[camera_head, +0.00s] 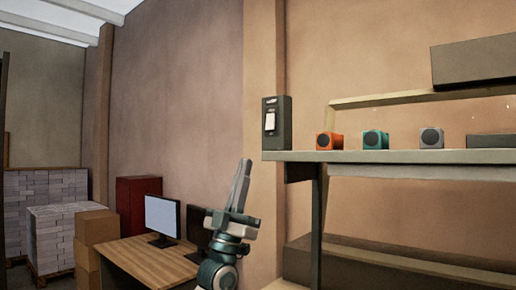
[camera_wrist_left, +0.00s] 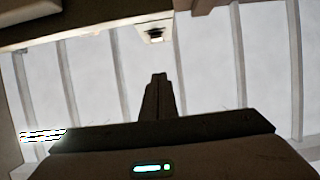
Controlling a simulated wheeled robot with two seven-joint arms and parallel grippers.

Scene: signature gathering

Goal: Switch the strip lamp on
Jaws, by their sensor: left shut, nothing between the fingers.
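A dark box with a white switch-like plate (camera_head: 270,120) is fixed to the wall at the left end of the shelf in the head view. My left gripper (camera_head: 244,163) points upward, shut and empty, below and left of this box and apart from it. Its closed fingers also show in the left wrist view (camera_wrist_left: 159,80), against the ceiling. I cannot pick out a strip lamp for certain. A small pale fixture (camera_wrist_left: 154,34) shows above the fingertips in the wrist view; I cannot tell what it is. My right gripper is out of view.
A shelf (camera_head: 400,157) right of the gripper carries an orange speaker-like cube (camera_head: 325,141), a teal one (camera_head: 375,139) and a grey one (camera_head: 431,138). A desk (camera_head: 150,262) with a monitor (camera_head: 162,215) stands lower left. The wall left of the box is bare.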

